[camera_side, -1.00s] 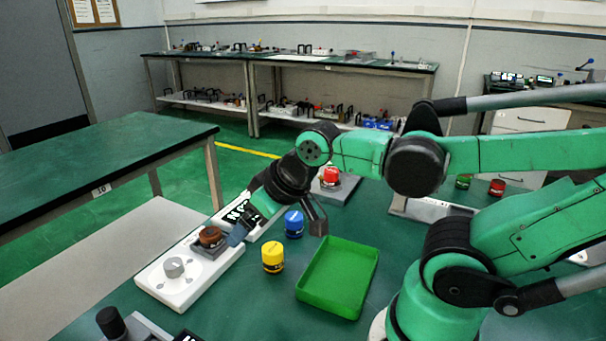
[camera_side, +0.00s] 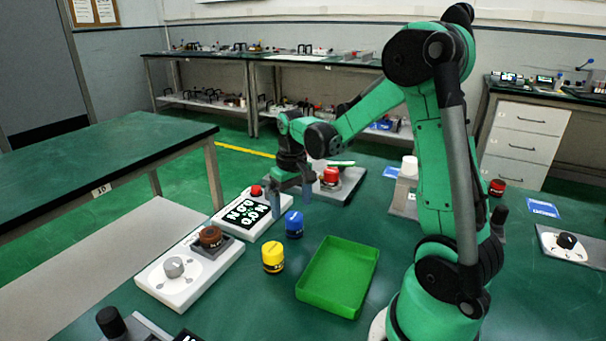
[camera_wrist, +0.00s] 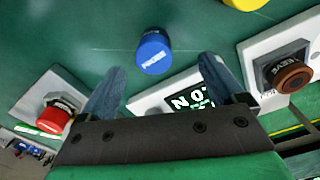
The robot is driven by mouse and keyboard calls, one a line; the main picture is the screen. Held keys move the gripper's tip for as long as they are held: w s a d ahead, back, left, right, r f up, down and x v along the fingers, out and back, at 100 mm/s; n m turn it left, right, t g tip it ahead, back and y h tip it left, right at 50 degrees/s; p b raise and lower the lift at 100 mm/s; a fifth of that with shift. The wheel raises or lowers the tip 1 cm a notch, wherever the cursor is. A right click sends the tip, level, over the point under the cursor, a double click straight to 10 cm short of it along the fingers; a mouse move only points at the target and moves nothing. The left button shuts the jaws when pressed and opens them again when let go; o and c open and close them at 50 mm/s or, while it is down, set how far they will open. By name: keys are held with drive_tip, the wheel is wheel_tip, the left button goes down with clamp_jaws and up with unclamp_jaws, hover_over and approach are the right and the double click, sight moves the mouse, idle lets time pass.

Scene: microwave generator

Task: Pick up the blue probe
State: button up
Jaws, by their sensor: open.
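The blue probe (camera_side: 294,223) is a short blue cylinder standing on the green table, between the white display box and the green tray. It also shows in the wrist view (camera_wrist: 153,51), upper middle, with a white label on its side. My gripper (camera_side: 291,203) points down near the display box, just behind the probe. In the wrist view my gripper (camera_wrist: 160,75) has its two fingers spread wide, with the probe beyond the tips and nothing between them.
A yellow cylinder (camera_side: 273,258) stands close to the probe. An empty green tray (camera_side: 338,300) lies to its right. White boxes, one with a lit display (camera_side: 248,215) and one with a grey knob (camera_side: 174,267), lie left. A red-topped part (camera_side: 331,175) sits on a grey base behind.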

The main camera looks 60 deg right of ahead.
sight(295, 216)
drive_tip(key=shift+s+d+f, duration=0.1)
drive_tip(key=shift+d+f, duration=0.25)
drive_tip(key=shift+f, duration=2.8)
clamp_jaws()
